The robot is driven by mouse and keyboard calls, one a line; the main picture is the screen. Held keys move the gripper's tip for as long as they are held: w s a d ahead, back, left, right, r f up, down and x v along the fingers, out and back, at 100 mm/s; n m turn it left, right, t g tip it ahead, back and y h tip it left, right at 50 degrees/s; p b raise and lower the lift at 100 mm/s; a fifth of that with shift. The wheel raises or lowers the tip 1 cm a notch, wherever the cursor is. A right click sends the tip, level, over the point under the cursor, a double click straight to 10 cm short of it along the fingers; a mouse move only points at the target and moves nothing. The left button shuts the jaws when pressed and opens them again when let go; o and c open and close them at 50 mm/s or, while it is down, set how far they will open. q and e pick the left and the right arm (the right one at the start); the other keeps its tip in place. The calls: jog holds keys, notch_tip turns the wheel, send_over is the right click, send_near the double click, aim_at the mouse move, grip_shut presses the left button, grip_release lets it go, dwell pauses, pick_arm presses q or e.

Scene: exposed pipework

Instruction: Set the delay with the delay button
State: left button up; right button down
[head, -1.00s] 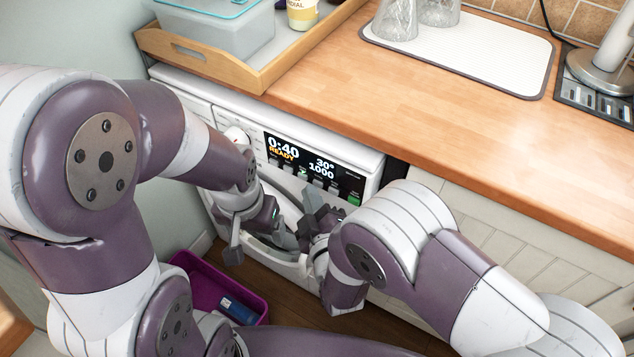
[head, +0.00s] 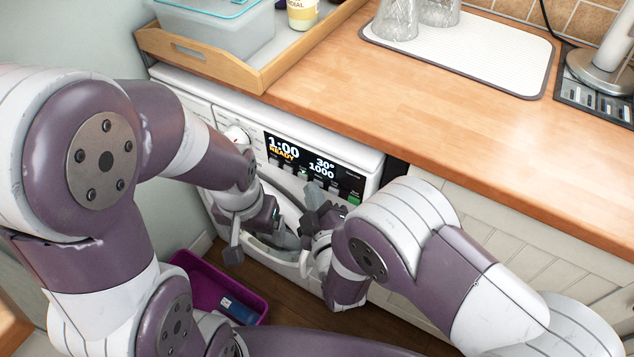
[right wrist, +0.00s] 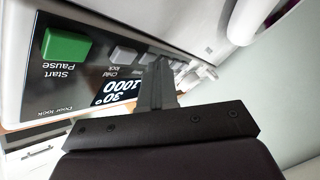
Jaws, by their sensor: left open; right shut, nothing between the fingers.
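The washing machine's display (head: 312,165) reads 1:00, READY, 30° and 1000. A row of buttons runs below it; the green start/pause button (right wrist: 66,45) and a grey child lock button (right wrist: 122,55) show upside down in the right wrist view. My right gripper (head: 313,197) is shut and empty, with its fingertips at the button row. In the right wrist view its fingers (right wrist: 157,80) reach the panel beside the child lock button and hide part of it. The delay label is not readable. My left gripper (head: 256,230) is open and empty before the machine's round door.
A wooden tray (head: 195,58) with a plastic box stands on the worktop (head: 400,100) above the machine. A drying mat (head: 480,62) with glasses lies further right. A purple bin (head: 205,285) is on the floor. Cabinet doors adjoin the machine on the right.

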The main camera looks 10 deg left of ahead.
jog(key=shift+s, duration=0.15)
jog(key=shift+s+a, duration=0.25)
jog(key=shift+s, duration=0.35)
jog(key=shift+s, duration=0.1)
